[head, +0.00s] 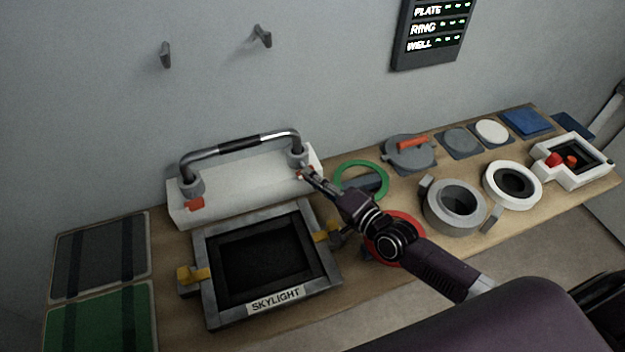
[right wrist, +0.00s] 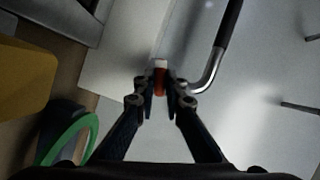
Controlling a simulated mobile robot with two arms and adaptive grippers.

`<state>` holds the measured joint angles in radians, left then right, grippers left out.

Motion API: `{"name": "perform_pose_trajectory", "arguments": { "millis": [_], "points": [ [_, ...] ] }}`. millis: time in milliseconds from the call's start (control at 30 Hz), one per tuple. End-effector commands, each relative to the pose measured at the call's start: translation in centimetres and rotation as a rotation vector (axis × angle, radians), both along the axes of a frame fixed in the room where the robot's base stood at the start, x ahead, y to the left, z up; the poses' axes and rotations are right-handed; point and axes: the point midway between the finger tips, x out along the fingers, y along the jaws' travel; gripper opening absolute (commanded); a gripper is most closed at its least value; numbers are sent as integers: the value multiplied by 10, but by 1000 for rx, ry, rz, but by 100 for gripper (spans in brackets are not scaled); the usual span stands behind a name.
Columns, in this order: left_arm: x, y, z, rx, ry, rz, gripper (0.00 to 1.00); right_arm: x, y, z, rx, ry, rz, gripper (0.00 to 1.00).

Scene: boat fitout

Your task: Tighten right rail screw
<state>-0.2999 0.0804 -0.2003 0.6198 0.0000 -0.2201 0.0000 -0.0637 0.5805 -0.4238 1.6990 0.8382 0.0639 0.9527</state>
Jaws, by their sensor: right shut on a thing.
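A grey rail (head: 242,143) with a dark middle grip stands on a white block (head: 250,184) at the back of the bench. A red screw (head: 195,204) sits at the block's left front, below the left rail foot. My right gripper (head: 306,173) is at the block's right end, by the right rail foot. The right wrist view shows its fingers (right wrist: 160,90) closed on the right rail screw (right wrist: 160,80), red with a pale top. In the head view the fingers mostly hide this screw. My left gripper is out of view.
A skylight frame (head: 275,299) with yellow clips lies in front of the block. A green ring (head: 361,165) and a red ring (head: 378,251) lie close to my right arm. Grey and white rings and lids fill the bench's right side. Wall hooks (head: 262,36) are above.

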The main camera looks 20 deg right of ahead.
Motion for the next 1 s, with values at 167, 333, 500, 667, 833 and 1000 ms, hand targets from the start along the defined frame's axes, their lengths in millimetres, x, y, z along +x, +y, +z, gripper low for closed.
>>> {"name": "perform_pose_trajectory", "arguments": {
  "millis": [167,333,500,667,833,1000],
  "points": [
    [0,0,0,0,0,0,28,-2,1,-4,-1,8,3,0],
    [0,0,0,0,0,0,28,-2,1,-4,-1,8,3,0],
    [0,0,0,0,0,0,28,-1,1,-3,-2,7,2,28],
    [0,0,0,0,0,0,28,-1,0,-2,-1,4,2,28],
    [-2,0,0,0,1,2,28,-3,-1,-1,-1,3,1,28],
    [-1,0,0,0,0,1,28,-21,-8,0,-3,4,2,28]
  ]
}}
